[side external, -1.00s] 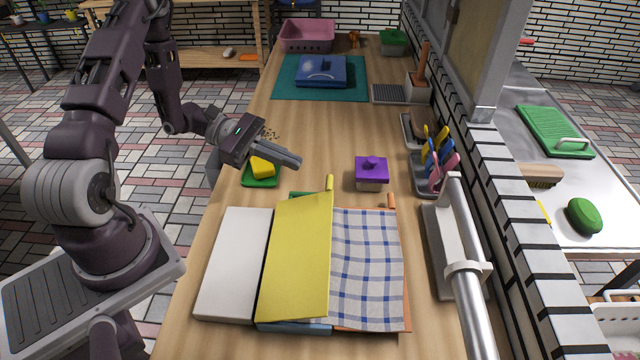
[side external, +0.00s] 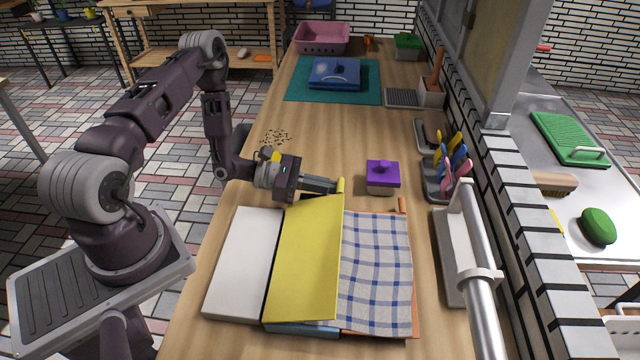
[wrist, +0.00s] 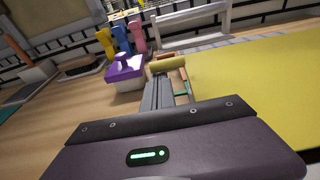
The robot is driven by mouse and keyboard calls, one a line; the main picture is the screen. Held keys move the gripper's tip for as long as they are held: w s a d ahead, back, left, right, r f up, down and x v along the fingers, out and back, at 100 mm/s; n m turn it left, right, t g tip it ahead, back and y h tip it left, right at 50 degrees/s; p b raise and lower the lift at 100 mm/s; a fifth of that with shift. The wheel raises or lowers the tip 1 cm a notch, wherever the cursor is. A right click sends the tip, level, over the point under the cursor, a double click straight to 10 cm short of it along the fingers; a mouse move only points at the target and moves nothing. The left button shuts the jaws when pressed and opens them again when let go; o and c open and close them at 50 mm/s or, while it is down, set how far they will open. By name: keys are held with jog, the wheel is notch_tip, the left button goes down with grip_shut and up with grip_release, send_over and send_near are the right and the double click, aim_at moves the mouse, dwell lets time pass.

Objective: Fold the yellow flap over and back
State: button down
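The yellow flap (side external: 305,262) lies between a white panel (side external: 243,262) and a blue-checked cloth (side external: 375,270). Its right edge stands a little above the cloth. A yellow peg-like tab (side external: 340,186) sticks out at its far right corner; the tab (wrist: 168,64) and flap (wrist: 260,75) also show in the wrist view. My gripper (side external: 334,187) is low beside the tab, on its left in the side view. Its two grey fingers (wrist: 160,88) look closed together, with their tips right at the tab. I cannot tell whether they touch it. Nothing shows between the fingers.
A purple-lidded box (side external: 382,176) stands just beyond the flap, right of my gripper. A utensil rack (side external: 445,180) and a silver rail (side external: 480,270) line the right side.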

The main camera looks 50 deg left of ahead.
dwell(0.4)
jog(key=r+t+h, duration=0.1)
jog(key=s+a+r+t+h, duration=0.1)
jog(key=r+t+h, duration=0.1)
jog(key=shift+a, duration=0.15)
jog(key=shift+s+a+r, duration=0.15)
jog(key=shift+s+r, duration=0.1)
jog(key=shift+r, duration=0.15)
jog(key=shift+s+a+r, duration=0.65)
jog(key=shift+r, duration=0.1)
jog(key=shift+s+a+r, duration=0.55)
jog(key=shift+s+a, duration=0.15)
jog(key=shift+s+a+r, duration=0.15)
jog(key=shift+s+a, duration=0.7)
jog(key=shift+s+a+r, duration=0.15)
jog(key=shift+s+a, duration=0.7)
